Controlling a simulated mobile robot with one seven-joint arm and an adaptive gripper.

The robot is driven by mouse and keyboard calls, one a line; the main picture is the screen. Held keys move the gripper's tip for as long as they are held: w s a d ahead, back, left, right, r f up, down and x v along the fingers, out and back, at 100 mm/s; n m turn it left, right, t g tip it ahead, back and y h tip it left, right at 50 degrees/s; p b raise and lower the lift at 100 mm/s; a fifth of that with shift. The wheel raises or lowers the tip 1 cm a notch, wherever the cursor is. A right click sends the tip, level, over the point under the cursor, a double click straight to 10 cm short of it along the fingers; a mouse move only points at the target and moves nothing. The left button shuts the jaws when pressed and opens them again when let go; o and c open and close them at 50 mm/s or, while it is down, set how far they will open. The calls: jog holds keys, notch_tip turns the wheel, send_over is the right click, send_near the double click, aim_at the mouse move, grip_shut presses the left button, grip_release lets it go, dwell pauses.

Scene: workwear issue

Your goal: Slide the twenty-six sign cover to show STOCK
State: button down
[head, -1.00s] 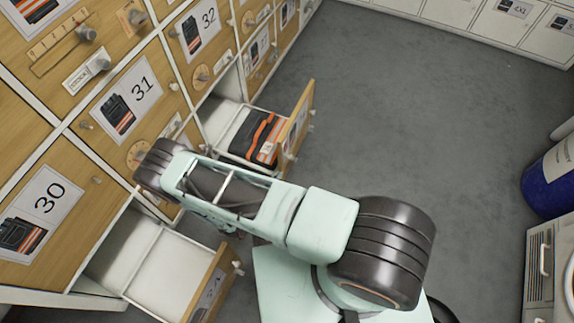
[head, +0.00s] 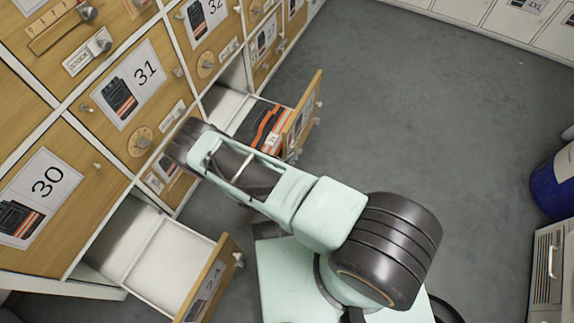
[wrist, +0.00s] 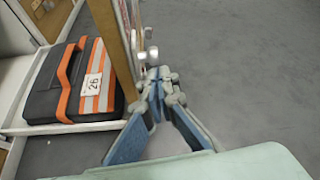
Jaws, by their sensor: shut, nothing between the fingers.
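The open drawer holds a black and orange bag (wrist: 75,85) with a white tag reading 26. The wooden drawer front (head: 303,112) stands at the drawer's right, seen nearly edge-on; its outer face has a label and small knobs. In the wrist view this front (wrist: 113,35) shows pale knobs on its outer side, but no sign cover or word can be made out. My gripper (wrist: 158,78) has blue fingers whose tips meet, empty, just beside and below the knobs; contact cannot be told. In the head view my arm hides the gripper.
Another drawer (head: 165,268), open and empty, juts out at lower left. A STOCK plate (head: 88,50) is on an upper drawer front. Drawers 30, 31 and 32 are shut. Grey floor (head: 430,110) is clear to the right; a blue drum (head: 556,185) stands at the far right.

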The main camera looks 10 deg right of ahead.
aim_at(294, 148)
jog(key=shift+w+d+f, duration=0.35)
jog(key=shift+w+d, duration=0.05)
jog(key=shift+w, duration=0.1)
jog(key=shift+r, duration=0.15)
notch_tip(294, 148, up, 6)
jog(key=p, duration=0.4)
jog(key=shift+r+p, duration=0.15)
jog(key=shift+p, duration=0.15)
jog(key=shift+w, duration=0.1)
jog(key=shift+a+r, duration=0.1)
